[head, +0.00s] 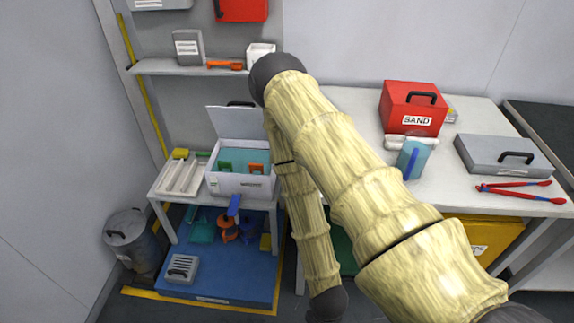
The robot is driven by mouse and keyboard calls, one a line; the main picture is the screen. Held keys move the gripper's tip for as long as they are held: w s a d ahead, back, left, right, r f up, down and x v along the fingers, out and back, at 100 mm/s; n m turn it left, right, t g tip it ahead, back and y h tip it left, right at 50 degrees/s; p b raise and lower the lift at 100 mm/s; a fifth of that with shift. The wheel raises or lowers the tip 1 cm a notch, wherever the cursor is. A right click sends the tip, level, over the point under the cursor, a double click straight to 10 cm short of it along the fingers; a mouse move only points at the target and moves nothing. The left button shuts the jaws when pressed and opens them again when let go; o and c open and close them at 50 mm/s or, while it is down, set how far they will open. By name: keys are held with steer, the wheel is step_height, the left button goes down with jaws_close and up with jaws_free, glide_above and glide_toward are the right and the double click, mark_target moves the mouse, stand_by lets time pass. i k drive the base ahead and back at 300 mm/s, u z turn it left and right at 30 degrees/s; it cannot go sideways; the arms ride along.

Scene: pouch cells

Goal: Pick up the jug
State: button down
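No thing in the head view can be told for certain as the jug. A small teal piece with a blue upright bar like a handle (412,160) stands on the white worktop at the right, near the front edge, and could be it. My arm rises from the lower right, bends at the top middle and comes down to a dark joint at the bottom middle. My gripper is not seen, so what it holds cannot be told.
An open white box (240,184) stands on the left table. A blue platform (240,278) with several items lies below. A metal bin (128,238) stands left.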

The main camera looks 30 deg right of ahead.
mark_target(417, 148)
steer(key=z, duration=1.2)
steer(key=k, duration=0.35)
steer(key=u, duration=0.65)
steer(key=i, duration=0.5)
steer(key=z, duration=1.1)
